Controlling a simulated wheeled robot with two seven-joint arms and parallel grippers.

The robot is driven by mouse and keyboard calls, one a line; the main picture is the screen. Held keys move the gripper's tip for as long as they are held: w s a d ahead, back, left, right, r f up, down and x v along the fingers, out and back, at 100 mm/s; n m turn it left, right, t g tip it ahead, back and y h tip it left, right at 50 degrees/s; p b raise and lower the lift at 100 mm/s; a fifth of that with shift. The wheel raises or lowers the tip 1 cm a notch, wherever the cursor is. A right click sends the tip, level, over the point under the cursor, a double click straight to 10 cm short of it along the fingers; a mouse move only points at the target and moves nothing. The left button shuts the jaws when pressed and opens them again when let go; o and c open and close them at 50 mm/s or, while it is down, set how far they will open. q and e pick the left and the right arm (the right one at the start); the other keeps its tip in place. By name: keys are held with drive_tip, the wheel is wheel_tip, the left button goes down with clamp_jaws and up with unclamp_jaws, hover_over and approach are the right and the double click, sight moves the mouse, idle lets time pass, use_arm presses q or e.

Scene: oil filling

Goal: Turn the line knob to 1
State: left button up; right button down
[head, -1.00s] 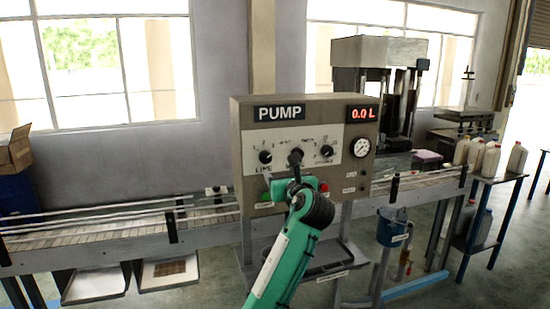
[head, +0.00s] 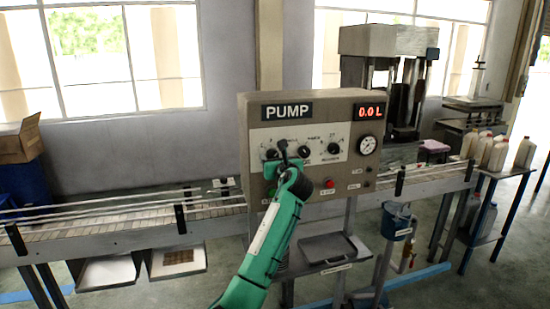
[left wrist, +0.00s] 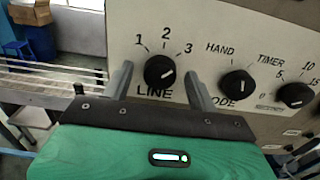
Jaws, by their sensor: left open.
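The black round line knob (left wrist: 160,71) sits on the beige pump panel (left wrist: 265,30), above the word LINE, with numbers 1, 2 and 3 around its top. Its white mark seems to point right, toward the 3 side. In the head view the line knob (head: 271,153) is just left of my gripper. My left gripper (head: 284,155) is at the panel front. In the left wrist view its open fingers (left wrist: 158,75) stand left and right of the line knob, with gaps showing. I cannot tell how near the panel the tips are. My right gripper is not in view.
Right of the line knob are the mode knob (left wrist: 236,84) and timer knob (left wrist: 296,95). A red button (head: 329,184) and gauge (head: 367,144) are on the same panel. A conveyor (head: 120,226) runs behind. A blue bucket (head: 396,222) hangs at right.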

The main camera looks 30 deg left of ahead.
use_arm(q)
drive_tip(key=c, duration=1)
